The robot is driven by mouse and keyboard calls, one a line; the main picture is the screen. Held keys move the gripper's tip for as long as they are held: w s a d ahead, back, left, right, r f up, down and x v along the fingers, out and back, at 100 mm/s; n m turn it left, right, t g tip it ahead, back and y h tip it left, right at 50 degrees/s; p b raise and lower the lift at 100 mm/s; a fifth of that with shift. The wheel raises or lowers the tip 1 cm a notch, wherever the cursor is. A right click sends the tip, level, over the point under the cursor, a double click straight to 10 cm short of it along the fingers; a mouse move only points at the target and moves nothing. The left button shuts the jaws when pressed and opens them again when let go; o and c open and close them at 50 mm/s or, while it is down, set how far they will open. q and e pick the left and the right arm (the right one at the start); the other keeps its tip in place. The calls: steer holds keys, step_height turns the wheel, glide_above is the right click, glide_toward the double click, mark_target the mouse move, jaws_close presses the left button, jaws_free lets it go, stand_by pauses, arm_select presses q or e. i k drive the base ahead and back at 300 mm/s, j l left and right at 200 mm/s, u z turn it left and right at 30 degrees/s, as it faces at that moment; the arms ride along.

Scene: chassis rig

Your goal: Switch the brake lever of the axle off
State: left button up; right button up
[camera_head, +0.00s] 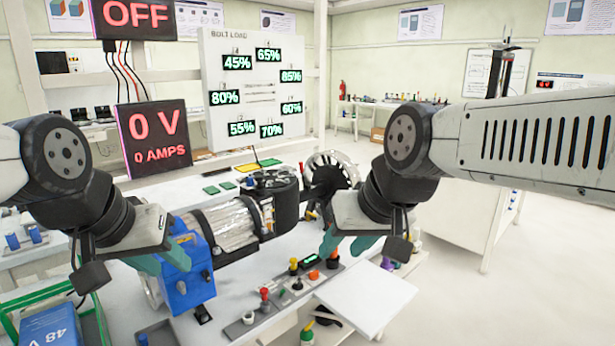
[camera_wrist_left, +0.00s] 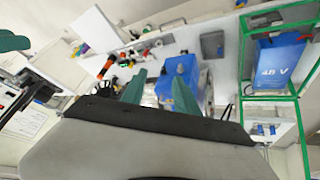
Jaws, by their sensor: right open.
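The axle assembly lies across the bench in the head view, with a blue housing (camera_head: 190,284), a silver ribbed drum (camera_head: 228,228), a black section (camera_head: 284,207) and a wheel hub (camera_head: 332,172). In front of it, a control strip (camera_head: 285,297) carries several coloured knobs and levers, including a red-topped one (camera_head: 265,295). I cannot tell which is the brake lever. My left gripper (camera_head: 160,259) is open and empty, over the blue housing; the wrist view shows its teal fingers apart (camera_wrist_left: 159,94). My right gripper (camera_head: 348,243) is open and empty, above the strip's far end.
A green frame (camera_wrist_left: 272,100) with a blue 48 V box (camera_head: 52,326) stands at the near left. A white panel (camera_head: 366,297) sits right of the strip. Red "0 V" and "OFF" displays (camera_head: 155,137) and a bolt-load board (camera_head: 255,90) stand behind. Floor at right is clear.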

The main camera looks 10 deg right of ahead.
mark_target(301, 163)
steer(key=z, duration=0.35)
steer(key=i+l, duration=0.1)
steer(key=l, duration=0.55)
steer(key=i+l+u, duration=0.1)
steer(key=l, duration=0.55)
steer(key=i+l, duration=0.1)
steer(key=l, duration=0.6)
steer(key=i+l, duration=0.2)
steer(key=l, duration=0.15)
steer(key=i+l+u, duration=0.15)
steer(key=i+l, duration=0.3)
steer(key=l, duration=0.25)
steer(key=i+l+u, duration=0.1)
steer(key=l, duration=0.25)
steer(key=i+l, duration=0.1)
steer(key=i, duration=0.35)
steer(key=i+l+u, duration=0.1)
steer(key=i, duration=0.35)
